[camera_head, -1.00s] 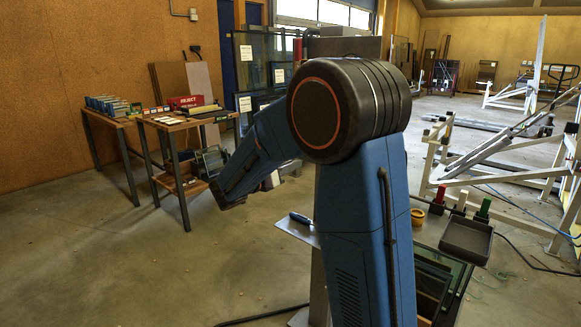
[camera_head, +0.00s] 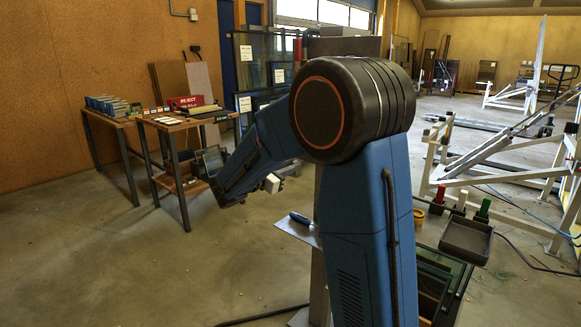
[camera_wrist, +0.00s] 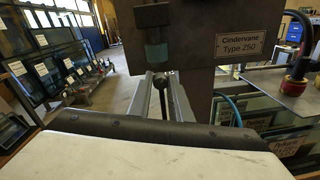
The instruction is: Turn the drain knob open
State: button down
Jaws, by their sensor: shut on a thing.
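In the wrist view my gripper (camera_wrist: 163,80) points away from the camera, its two grey fingers close together. They are shut on a dark, round-topped knob (camera_wrist: 160,82) that shows between them. I cannot tell from its looks whether this is the drain knob, nor how far it is turned. A grey machine with a plate reading "Cindervane Type 250" (camera_wrist: 240,44) stands just beyond the fingers. In the head view my arm hides the fingers and the knob.
A dark part with a teal end (camera_wrist: 155,50) hangs close above the fingers. In the head view a dark tray (camera_head: 466,240) is right of my arm, and a workbench (camera_head: 178,123) is at the left.

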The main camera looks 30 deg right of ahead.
jog(key=m, duration=1.1)
jog(key=shift+s+t+y, duration=0.1)
jog(key=shift+t+y, duration=0.2)
jog(key=shift+t, duration=0.1)
jog(key=shift+m, duration=0.4)
jog(key=c, duration=1.6)
grip_release()
jog(key=shift+n, duration=0.3)
